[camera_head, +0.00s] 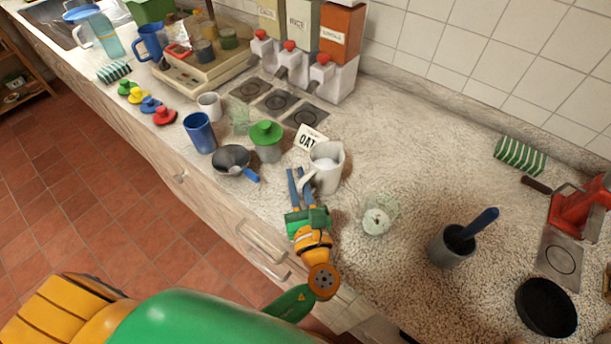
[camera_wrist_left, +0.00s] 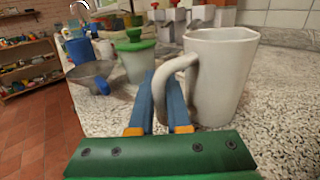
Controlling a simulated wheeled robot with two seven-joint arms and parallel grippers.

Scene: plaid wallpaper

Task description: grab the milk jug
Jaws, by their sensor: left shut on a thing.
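The white milk jug (camera_head: 328,167) stands upright on the speckled counter, its handle toward the left. My left gripper (camera_head: 297,178) reaches in from the front with its blue fingers at the handle, shut on it. In the left wrist view the jug (camera_wrist_left: 218,80) fills the right of the picture, and the blue fingers (camera_wrist_left: 156,92) overlap the handle's outer curve. Part of the handle is hidden behind the fingers. My right gripper is not in view.
A glass (camera_head: 378,215) and a grey cup (camera_head: 452,247) stand to the right.

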